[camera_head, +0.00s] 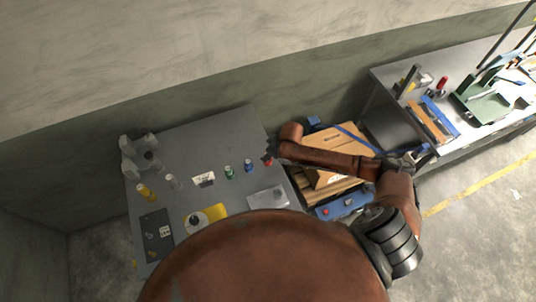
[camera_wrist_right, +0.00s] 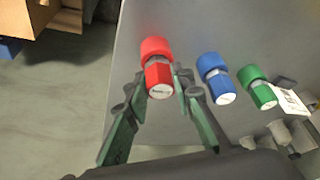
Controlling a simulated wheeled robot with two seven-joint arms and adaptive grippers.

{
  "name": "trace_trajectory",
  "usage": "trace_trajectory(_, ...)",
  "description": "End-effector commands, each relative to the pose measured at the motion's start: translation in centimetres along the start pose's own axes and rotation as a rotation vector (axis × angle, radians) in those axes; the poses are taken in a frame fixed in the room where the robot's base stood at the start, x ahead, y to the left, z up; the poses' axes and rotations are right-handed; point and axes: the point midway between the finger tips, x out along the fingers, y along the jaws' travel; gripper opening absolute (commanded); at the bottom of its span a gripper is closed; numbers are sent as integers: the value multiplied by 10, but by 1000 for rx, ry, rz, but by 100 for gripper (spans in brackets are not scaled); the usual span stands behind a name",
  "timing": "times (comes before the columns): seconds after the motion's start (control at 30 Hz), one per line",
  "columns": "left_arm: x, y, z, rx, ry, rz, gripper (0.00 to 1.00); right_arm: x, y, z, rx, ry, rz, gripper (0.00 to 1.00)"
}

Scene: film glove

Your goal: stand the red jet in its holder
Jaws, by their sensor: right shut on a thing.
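The red jet (camera_wrist_right: 158,70) is a short red piece with a grey collar and a pale end face, between the fingertips of my right gripper (camera_wrist_right: 163,82) in the wrist view. The gripper is shut on it. In the head view the red jet (camera_head: 268,162) shows small at the right edge of the grey table, under my right gripper (camera_head: 270,152). I cannot tell whether it touches the table. A blue jet (camera_wrist_right: 215,78) and a green jet (camera_wrist_right: 258,86) stand in a row beside it. I cannot clearly make out the holder. My left gripper is not in view.
The grey table (camera_head: 215,130) has clear room at the back. A white card (camera_head: 203,179), a silver cylinder (camera_head: 172,182), a yellow cylinder (camera_head: 145,192) and a grey fixture (camera_head: 140,155) stand leftward. A flat plate (camera_head: 268,197) lies in front. Wooden boxes (camera_head: 335,145) stand right.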

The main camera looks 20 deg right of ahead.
Motion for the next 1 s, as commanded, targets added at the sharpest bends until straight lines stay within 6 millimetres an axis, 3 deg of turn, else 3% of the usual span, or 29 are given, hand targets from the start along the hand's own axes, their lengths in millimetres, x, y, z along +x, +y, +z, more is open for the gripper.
trace_trajectory(0.17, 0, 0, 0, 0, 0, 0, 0, 2, 0, 1, 1, -1, 0, 0)
trace_trajectory(0.2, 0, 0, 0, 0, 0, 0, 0, 3, 0, 1, 1, -1, 0, 24)
trace_trajectory(0.43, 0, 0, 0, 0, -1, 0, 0, 2, 0, 1, 0, -1, 0, 39)
trace_trajectory(0.77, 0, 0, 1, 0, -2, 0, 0, 0, 0, 0, 0, 0, 0, 40)
trace_trajectory(1.0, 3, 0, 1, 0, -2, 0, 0, -35, 1, 0, -2, 2, 2, 40)
